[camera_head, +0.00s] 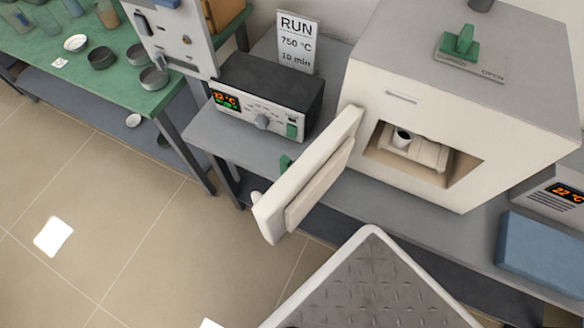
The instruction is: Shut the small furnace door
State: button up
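The small furnace (455,115) is a cream box on the grey bench at the upper right. Its door (308,178) is a cream slab with a raised inner block, swung wide open to the left of the chamber and reaching out past the bench's front edge. A green piece and a pale knob show at the door's outer side. Inside the open chamber (428,155) a small pale cup with dark contents (402,138) stands on a light block. My gripper is not in view.
A controller box (262,105) with a lit display stands left of the furnace, close behind the door. A RUN sign (297,42) stands behind it. A blue box (543,255) sits at right.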

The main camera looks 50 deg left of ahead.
aim_at(286, 203)
jog(key=k+j+u, duration=0.15)
jog(key=k+j, duration=0.75)
jog(key=j+u, duration=0.1)
jog(key=j, duration=0.95)
jog(key=k+j+z, duration=0.1)
jog(key=k+j, duration=0.2)
jog(key=k, duration=0.15)
